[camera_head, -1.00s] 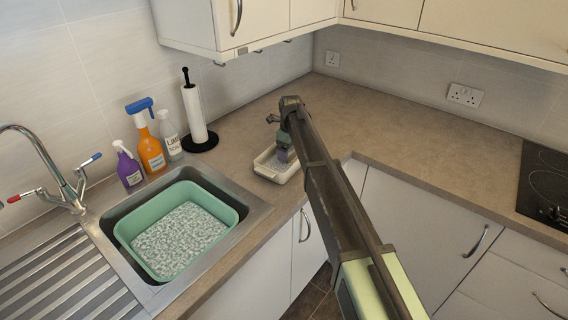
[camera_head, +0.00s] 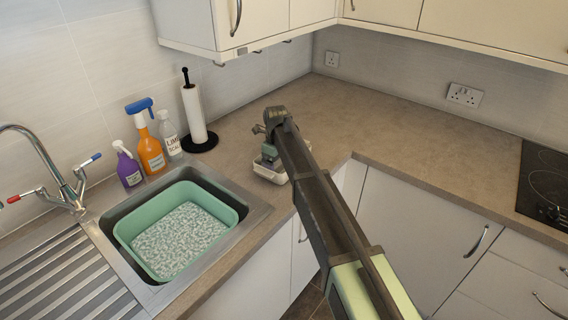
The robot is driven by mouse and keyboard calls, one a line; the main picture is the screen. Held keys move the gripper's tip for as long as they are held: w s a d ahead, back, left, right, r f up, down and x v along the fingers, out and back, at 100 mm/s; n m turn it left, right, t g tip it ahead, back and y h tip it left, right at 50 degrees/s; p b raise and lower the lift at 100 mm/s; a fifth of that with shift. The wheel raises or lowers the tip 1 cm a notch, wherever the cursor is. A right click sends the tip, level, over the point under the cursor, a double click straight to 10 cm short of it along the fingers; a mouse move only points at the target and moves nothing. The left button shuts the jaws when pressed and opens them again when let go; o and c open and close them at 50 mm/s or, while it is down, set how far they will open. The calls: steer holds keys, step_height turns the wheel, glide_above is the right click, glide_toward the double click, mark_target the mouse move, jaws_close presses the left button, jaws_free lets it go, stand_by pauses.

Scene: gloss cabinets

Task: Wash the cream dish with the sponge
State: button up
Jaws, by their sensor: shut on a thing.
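The cream dish (camera_head: 278,179) sits on the worktop to the right of the sink, near the counter's front edge. My gripper (camera_head: 267,157) is over the dish, pointing down, and is shut on the sponge. Little of the sponge can be told apart from the fingers, and I cannot tell whether it touches the dish. My gripper and wrist hide most of the dish's inside.
A green basin (camera_head: 150,252) filled with pale speckled foam stands in the sink (camera_head: 250,222). Several spray bottles (camera_head: 150,152) and a paper towel roll (camera_head: 195,112) stand behind it. Worktop (camera_head: 390,130) behind and right of the dish is clear. Cupboards hang above.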

steer(key=shift+w, duration=0.5)
steer(key=shift+w+d+r+p, duration=0.25)
steer(key=shift+w+d, duration=0.25)
steer(key=shift+w, duration=0.25)
steer(key=shift+w+d+r+p, duration=0.15)
steer(key=shift+w+d+p, duration=0.15)
steer(key=shift+w+d, duration=0.35)
step_height(320, 180, up, 10)
steer(key=p, duration=1)
steer(key=shift+a+r, duration=0.15)
steer(key=shift+r, duration=0.1)
